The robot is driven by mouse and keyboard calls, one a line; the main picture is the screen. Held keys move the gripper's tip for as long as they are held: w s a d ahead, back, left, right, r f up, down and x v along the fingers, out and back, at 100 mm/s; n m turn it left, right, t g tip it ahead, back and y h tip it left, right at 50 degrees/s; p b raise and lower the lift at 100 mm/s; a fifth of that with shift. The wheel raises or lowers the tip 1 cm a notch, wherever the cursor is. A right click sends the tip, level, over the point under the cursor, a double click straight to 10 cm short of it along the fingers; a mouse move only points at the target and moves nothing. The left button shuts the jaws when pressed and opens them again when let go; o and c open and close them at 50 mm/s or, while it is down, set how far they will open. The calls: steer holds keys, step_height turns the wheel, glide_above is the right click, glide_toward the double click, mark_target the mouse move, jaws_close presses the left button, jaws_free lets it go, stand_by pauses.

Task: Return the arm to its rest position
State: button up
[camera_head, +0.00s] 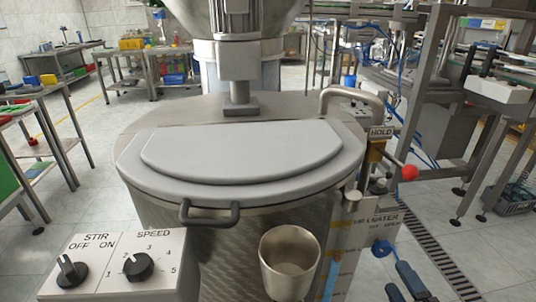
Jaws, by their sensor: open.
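My gripper (398,277) shows only in part at the bottom right edge, as two dark fingers with a gap between them. It is open, and I see nothing between the fingers. It is apart from the steel vat (205,235), to the right of the metal cup (289,262) and below a blue round knob (382,248). The rest of my arm is out of view. The vat's grey lid (240,150) lies down on its top, with a dark handle (210,213) at its front.
A control box (120,243) with STIR and SPEED knobs stands at the front left. A lever with a red ball (409,173) sticks out right of the vat, beside the HOLD label. A metal frame (430,85) stands at the right. Open floor (480,262) lies between.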

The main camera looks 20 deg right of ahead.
steer(key=s+a+r+m+g+y+p, duration=0.1)
steer(key=s+a+r+m+y+p, duration=0.1)
steer(key=s+a+r+m, duration=0.5)
steer(key=s+a+r+m+g+y+p, duration=0.1)
steer(key=s+a+r+m+y+p, duration=0.2)
steer(key=s+a+r+m, duration=0.5)
steer(key=s+a, duration=0.3)
steer(key=s, duration=0.4)
steer(key=shift+s+r+g, duration=0.3)
steer(key=shift+s+r, duration=0.05)
